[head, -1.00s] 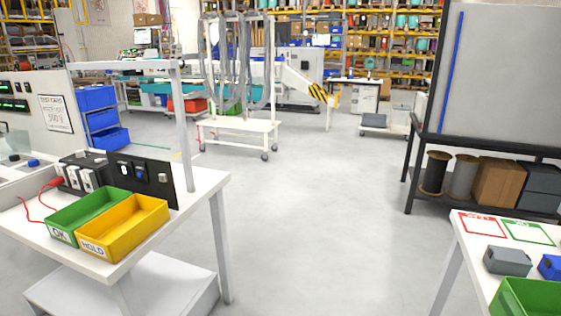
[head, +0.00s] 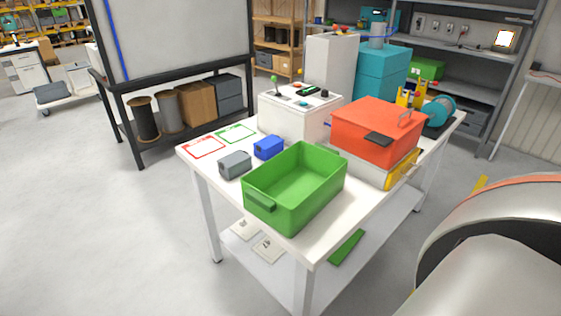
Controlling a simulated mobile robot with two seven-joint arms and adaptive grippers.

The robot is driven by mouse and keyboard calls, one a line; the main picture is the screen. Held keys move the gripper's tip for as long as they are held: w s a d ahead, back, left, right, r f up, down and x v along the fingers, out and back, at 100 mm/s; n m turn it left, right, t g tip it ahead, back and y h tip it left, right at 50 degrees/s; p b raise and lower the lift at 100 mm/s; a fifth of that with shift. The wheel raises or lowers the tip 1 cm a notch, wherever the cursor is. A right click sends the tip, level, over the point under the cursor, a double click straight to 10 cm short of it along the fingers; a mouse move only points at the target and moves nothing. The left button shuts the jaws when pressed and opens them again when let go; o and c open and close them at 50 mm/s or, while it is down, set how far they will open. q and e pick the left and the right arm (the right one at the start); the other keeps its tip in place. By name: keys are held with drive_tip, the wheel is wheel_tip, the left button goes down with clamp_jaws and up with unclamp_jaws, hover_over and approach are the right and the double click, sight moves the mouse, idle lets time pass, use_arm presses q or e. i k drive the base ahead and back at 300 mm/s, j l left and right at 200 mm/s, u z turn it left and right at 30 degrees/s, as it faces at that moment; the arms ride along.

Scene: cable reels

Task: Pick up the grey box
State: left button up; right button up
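A small grey box (head: 235,165) sits on the white table (head: 330,228) near its left edge. A small blue box (head: 268,148) stands just to its right, and an open green bin (head: 297,188) stands in front of and right of it. The grey box looks fully visible, with nothing on it. Neither of my grippers shows in the head view; a large rounded pale part of my own body fills the lower right corner.
Red-outlined and green-outlined cards (head: 236,133) lie behind the grey box. A white control box (head: 298,112) and red case (head: 375,131) stand further right. A rack (head: 130,85) with reels and boxes is behind. The floor left of the table is clear.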

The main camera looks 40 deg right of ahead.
sight(237, 171)
drive_tip(key=i+j+z, duration=0.15)
drive_tip(key=z, duration=0.3)
drive_tip(key=i+j+z, duration=0.1)
drive_tip(key=z, duration=0.35)
drive_tip(key=j+z, duration=0.25)
drive_tip(key=z, duration=0.15)
drive_tip(key=i+j+z, duration=0.15)
drive_tip(key=j+z, duration=0.3)
drive_tip(key=i+j+z, duration=0.1)
drive_tip(key=j+z, duration=0.25)
drive_tip(key=z, duration=0.15)
